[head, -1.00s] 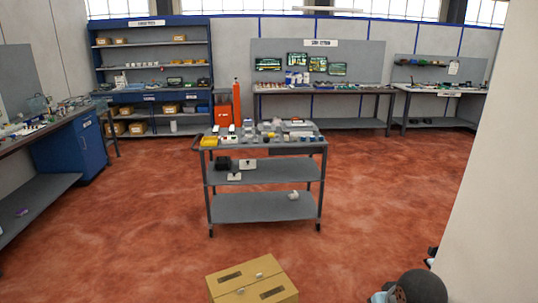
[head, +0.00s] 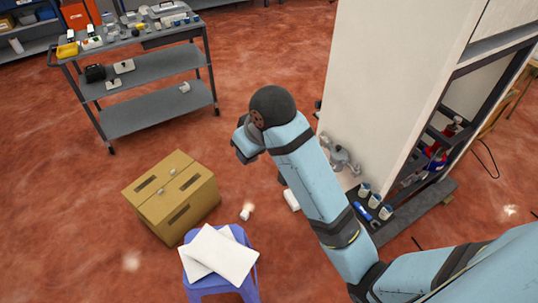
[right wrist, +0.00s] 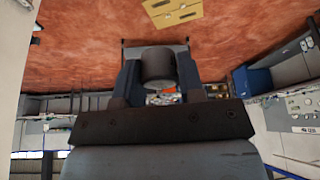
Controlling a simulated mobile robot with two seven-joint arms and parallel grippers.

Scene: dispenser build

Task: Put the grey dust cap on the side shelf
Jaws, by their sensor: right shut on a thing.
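The grey dust cap (right wrist: 157,60), a dark grey round piece, shows in the right wrist view. My right gripper (right wrist: 157,68) is shut on it, with one finger on each side. In the head view my right arm reaches in from the lower right, and its gripper and the cap are not clearly seen there. A tall white unit (head: 375,85) with dark-framed shelves (head: 430,150) stands at the right. I cannot tell whether it bears the side shelf. My left gripper is not in view.
A grey cart (head: 150,62) with several small items stands at upper left. A cardboard box (head: 172,197) and a blue stool (head: 225,283) with white sheets are on the red floor. Cups (head: 374,201) stand on a low dark ledge. Open floor lies between cart and white unit.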

